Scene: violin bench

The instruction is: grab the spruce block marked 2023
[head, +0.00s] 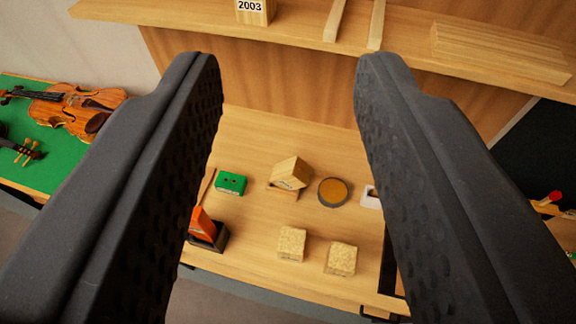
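My gripper (290,70) is open and empty, its two dark fingers wide apart above the bench. A wooden block (254,15) on the shelf at the top carries a label reading 2003, and its top is cut off by the picture. No label reading 2023 can be made out. Two pale speckled blocks (291,243) (341,258) sit near the bench's front edge, with no number readable on them. A tilted wooden block (290,172) farther back has small markings that I cannot read. All these blocks are apart from my fingers.
The shelf (200,17) also holds wooden strips (336,20) and stacked boards (490,52). On the bench (258,128) are a green box (231,182), a round tin (333,192) and an orange item (201,223) in a dark holder. A violin (75,107) lies on green cloth at left.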

